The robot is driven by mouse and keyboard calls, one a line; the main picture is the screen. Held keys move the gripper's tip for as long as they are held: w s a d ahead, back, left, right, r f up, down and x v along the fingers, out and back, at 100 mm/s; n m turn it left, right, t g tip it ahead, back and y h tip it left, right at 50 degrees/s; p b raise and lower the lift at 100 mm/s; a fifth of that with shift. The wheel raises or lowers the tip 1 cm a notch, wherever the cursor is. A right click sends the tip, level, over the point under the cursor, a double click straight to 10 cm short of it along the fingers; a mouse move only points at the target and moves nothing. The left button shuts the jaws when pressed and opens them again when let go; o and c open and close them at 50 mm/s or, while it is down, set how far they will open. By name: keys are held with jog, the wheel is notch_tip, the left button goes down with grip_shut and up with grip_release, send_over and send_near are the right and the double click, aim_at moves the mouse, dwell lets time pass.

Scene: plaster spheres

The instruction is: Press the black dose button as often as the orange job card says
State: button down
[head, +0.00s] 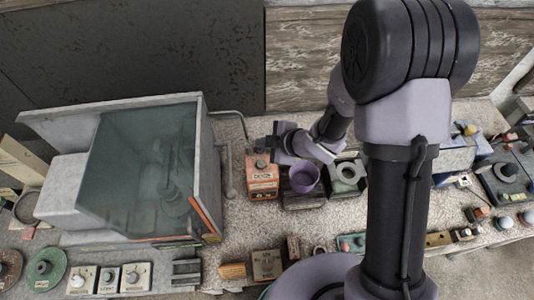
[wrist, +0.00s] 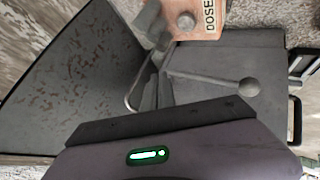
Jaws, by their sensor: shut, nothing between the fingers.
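The orange dose box (head: 263,184), lettered DOSE, stands on the bench right of the glass-fronted cabinet. It also shows at the top edge of the wrist view (wrist: 208,30), partly cut off. A round dark grey button (wrist: 186,21) sits on its face beside the lettering. My gripper (head: 264,147) is shut and empty, at the far upper side of the box, close to it. In the wrist view its dark fingertips (wrist: 151,24) are left of the button. I cannot tell whether they touch the box. I cannot make out a readable orange job card.
The large cabinet (head: 150,165) fills the bench to the left. Small dial boxes (head: 108,279) and a wooden-handled tool (head: 233,270) lie along the front.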

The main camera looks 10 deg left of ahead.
aim_at(264, 165)
jog(key=shift+f, duration=0.1)
notch_tip(264, 165, down, 9)
jog(key=b, duration=0.7)
dwell(1.7)
jog(key=shift+f+b, duration=0.25)
jog(key=shift+b, duration=0.4)
jog(key=shift+f+b, duration=0.5)
dwell(0.4)
jog(key=shift+r+p, duration=0.7)
jog(key=shift+r, duration=0.25)
jog(key=shift+r+p, duration=2)
jog(key=shift+r, duration=0.5)
